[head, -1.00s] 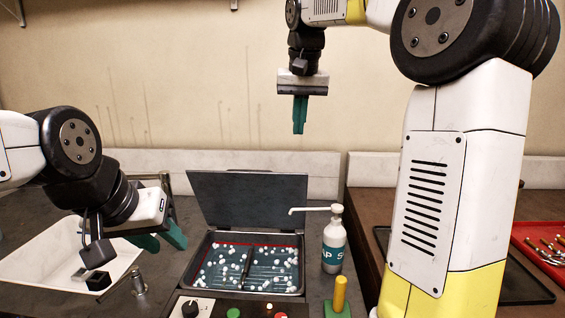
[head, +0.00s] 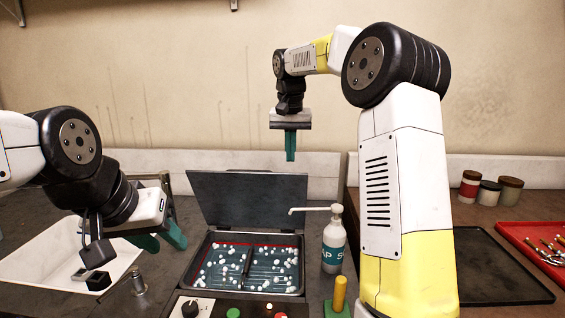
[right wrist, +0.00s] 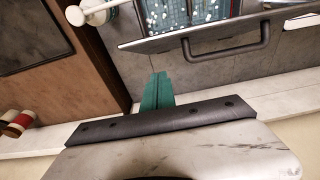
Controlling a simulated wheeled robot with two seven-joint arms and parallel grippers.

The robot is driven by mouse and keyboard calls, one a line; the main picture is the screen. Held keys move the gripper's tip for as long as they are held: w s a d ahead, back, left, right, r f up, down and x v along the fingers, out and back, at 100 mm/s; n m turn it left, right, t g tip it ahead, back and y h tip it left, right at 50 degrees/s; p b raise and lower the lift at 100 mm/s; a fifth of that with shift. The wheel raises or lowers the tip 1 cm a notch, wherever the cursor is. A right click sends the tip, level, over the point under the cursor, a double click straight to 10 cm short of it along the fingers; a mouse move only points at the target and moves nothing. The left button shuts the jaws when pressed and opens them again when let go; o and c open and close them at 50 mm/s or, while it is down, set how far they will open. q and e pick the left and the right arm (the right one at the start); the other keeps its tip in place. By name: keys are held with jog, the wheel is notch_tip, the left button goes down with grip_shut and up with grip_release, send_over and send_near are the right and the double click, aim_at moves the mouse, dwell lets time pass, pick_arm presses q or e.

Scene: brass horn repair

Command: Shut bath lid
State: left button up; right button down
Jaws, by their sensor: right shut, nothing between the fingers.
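The bath lid (head: 246,201) stands open, tilted up at the back of the bath (head: 187,283). The bath holds liquid with several white balls on it. In the right wrist view the lid (right wrist: 180,38) shows nearly edge-on, with a dark bar handle (right wrist: 232,49). My right gripper (head: 290,160) is shut and empty, pointing down above and behind the lid's right part, apart from it. Its teal fingers also show in the right wrist view (right wrist: 160,78). My left gripper (head: 162,240) is over the sink's right side, left of the bath; its teal fingers are spread apart and nothing shows between them.
A soap bottle (head: 334,243) with a long spout stands just right of the bath. A yellow peg on a green base (head: 340,296) is at the front. The sink (head: 35,270) is at left. A dark tray (head: 490,265) and red tray (head: 540,248) lie at right.

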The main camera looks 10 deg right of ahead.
aim_at(290, 178)
jog(key=shift+s+a+f, duration=0.1)
jog(key=shift+s+f, duration=0.15)
jog(key=shift+s, duration=0.35)
jog(key=shift+s+a+f, duration=0.1)
jog(key=shift+s+f, duration=0.1)
jog(key=shift+s, duration=0.35)
jog(key=shift+s+a+f, duration=0.15)
jog(key=shift+s+f, duration=0.2)
jog(key=shift+s, duration=0.35)
